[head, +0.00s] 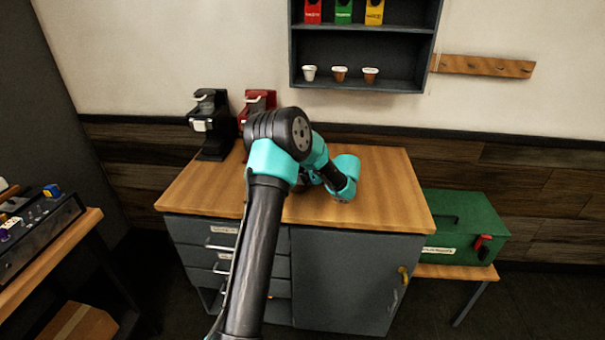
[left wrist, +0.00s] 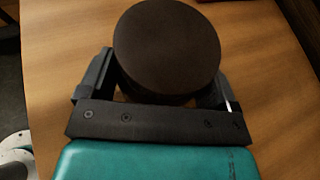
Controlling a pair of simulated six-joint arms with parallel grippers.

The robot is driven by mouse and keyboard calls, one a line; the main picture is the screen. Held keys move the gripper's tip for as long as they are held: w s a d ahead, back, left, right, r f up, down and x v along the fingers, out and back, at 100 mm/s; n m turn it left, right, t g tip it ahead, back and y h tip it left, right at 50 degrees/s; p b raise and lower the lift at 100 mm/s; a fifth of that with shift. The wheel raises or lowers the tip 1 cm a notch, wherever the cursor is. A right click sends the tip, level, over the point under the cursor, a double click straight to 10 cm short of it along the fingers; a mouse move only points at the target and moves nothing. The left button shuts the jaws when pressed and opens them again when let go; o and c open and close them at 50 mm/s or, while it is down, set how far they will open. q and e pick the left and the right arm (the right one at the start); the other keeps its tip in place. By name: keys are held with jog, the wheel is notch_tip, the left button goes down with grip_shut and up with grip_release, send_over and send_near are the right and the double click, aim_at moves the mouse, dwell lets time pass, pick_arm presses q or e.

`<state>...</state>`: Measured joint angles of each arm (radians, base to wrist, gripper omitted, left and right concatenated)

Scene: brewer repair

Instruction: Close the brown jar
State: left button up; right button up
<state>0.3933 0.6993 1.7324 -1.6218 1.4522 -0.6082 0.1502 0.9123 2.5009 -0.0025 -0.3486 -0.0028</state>
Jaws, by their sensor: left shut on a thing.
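In the left wrist view, my left gripper (left wrist: 160,92) is shut on a dark brown round thing (left wrist: 167,48), which I take for the brown jar. Its flat round top faces the camera, and the two fingers press on its sides. I cannot tell whether the lid is apart from the body or seated on it. In the head view my left arm reaches over the wooden cabinet top and hides its gripper and the jar. My right gripper is in neither view.
The wooden cabinet top (head: 385,190) is clear on its right side. A black brewer (head: 211,125) and a red brewer (head: 262,100) stand at its back left. A green toolbox (head: 465,225) sits to the right. A wall shelf (head: 362,28) holds several cups and packets.

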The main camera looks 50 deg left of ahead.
pick_arm(q)
jog(key=o, duration=1.5)
jog(key=shift+f, duration=0.1)
jog(key=shift+o, duration=0.2)
jog(key=shift+d, duration=0.1)
jog(key=v, duration=1.2)
